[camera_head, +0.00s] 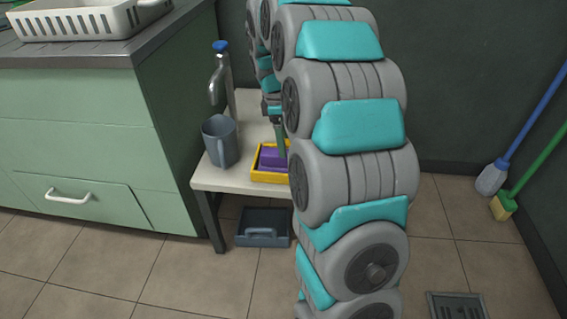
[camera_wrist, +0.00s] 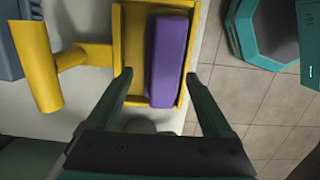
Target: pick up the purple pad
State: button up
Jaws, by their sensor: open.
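The purple pad (camera_wrist: 168,62) is a long block lying in a yellow tray (camera_wrist: 131,45) with a yellow handle at the left in the wrist view. In the head view the purple pad (camera_head: 268,157) and the yellow tray (camera_head: 262,176) show on a low white table, partly hidden behind my arm. My gripper (camera_wrist: 159,78) is open, its two dark green fingers on either side of the tray's near end and the pad between them in the picture. Nothing is held. I cannot tell how far above the pad the fingertips are.
A grey jug (camera_head: 221,142) and a metal tap with a blue top (camera_head: 221,75) stand left of the tray on the low table (camera_head: 212,180). A dark bin (camera_head: 262,227) sits on the floor below. Green cabinets (camera_head: 75,150) stand at left, brooms at right.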

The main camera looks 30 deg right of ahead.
aim_at(285, 162)
jog(key=f, duration=0.2)
jog(key=s+f, duration=0.1)
jog(key=f, duration=0.2)
jog(key=shift+f, duration=0.1)
grip_shut()
dwell(0.6)
